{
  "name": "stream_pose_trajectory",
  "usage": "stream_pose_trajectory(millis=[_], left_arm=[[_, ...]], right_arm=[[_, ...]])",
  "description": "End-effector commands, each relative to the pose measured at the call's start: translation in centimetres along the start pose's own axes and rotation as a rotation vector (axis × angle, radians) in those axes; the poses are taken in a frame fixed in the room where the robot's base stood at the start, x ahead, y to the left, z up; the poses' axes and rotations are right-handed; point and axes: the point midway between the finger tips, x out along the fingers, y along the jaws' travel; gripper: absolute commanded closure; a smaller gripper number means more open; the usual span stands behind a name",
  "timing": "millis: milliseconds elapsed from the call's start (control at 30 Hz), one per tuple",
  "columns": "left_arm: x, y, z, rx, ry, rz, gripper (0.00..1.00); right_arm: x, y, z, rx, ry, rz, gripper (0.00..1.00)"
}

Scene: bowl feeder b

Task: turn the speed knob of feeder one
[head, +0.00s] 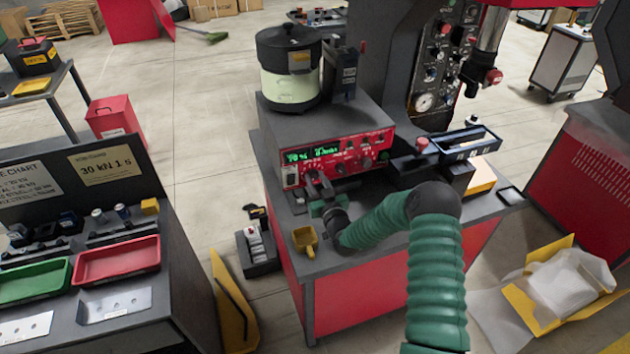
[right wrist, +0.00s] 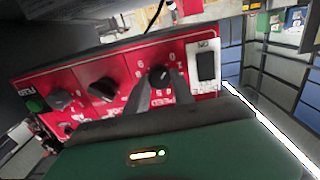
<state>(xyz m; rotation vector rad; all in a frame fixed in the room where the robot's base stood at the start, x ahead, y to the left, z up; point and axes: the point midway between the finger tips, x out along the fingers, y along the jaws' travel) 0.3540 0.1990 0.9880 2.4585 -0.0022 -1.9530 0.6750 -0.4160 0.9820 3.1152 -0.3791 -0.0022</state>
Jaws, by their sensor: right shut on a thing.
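The feeder (head: 335,118) is a grey box with a red front panel (head: 372,147), a lit green display and several knobs. A black bowl with a pale lower part (head: 290,92) stands on top. My right gripper (head: 317,183) is at the left part of the panel. In the right wrist view its two dark fingers (right wrist: 160,88) are shut on a black round knob (right wrist: 160,74), one on each side. Numbers surround this knob and SPEED is printed beside it, upside down in that view. In the head view my gripper hides the knob. My left gripper is not in view.
Beside the knob are a black rocker switch (right wrist: 206,66) and another dark knob (right wrist: 102,90). A yellow scoop (head: 305,241) lies on the bench near my right wrist. A press with a gauge stands behind. Red and green trays (head: 117,262) are at left.

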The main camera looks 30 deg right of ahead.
Motion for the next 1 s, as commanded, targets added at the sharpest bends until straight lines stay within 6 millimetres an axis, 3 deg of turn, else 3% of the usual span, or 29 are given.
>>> stream_pose_trajectory(millis=[467, 1000], left_arm=[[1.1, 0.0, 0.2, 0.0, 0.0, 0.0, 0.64], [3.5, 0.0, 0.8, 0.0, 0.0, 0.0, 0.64]], right_arm=[[0.0, -0.1, 0.2, 0.153, -0.001, -0.003, 1.0], [0.0, 0.1, 0.4, 0.648, -0.003, -0.002, 1.0]])
